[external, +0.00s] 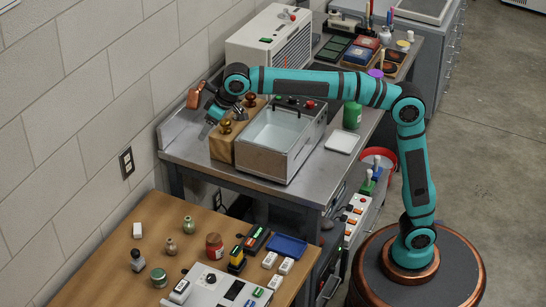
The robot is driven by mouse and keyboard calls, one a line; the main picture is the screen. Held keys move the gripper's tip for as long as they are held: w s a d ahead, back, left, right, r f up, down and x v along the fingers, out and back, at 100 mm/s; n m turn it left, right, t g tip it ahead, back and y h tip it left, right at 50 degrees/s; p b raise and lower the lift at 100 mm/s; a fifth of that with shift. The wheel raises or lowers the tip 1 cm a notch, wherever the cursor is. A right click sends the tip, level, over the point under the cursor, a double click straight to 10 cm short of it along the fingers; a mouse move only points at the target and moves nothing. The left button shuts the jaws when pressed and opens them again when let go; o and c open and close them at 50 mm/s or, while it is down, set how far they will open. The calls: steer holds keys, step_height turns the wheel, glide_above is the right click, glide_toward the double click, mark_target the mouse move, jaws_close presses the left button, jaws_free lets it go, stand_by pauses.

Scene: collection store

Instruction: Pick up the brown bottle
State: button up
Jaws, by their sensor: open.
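Several small amber-brown, rounded tops, which look like bottles, stand in the block. The nearest brown bottle (226,126) is just right of my gripper; whether they touch I cannot tell. The lower parts of the bottles are hidden in the block.
A metal basin (270,160) stands right against the block on the steel bench (190,148). A white heater-like box (268,48) is behind. A green bottle (352,115) and white tray (343,139) are to the right. Jars and devices cover the nearer wooden table (120,222).

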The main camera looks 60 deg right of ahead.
steer(key=w+a+f+g+h, duration=0.1)
steer(key=w+a+f, duration=0.15)
steer(key=a, duration=0.35)
steer(key=w+a+f+g, duration=0.1)
steer(key=a+f+g, duration=0.1)
steer(key=a+f, duration=0.35)
steer(key=n+g+h, duration=0.1)
steer(key=g+h, duration=0.1)
glide_above(170, 240)
step_height(170, 240, down, 9)
steer(key=f, duration=1.1)
steer(key=shift+w+a+f, duration=0.1)
steer(key=shift+w+a, duration=0.05)
steer(key=shift+a, duration=0.05)
steer(key=shift+d+f, duration=0.15)
steer(key=shift+f, duration=2.55)
steer(key=c, duration=1.1)
steer(key=shift+r, duration=0.15)
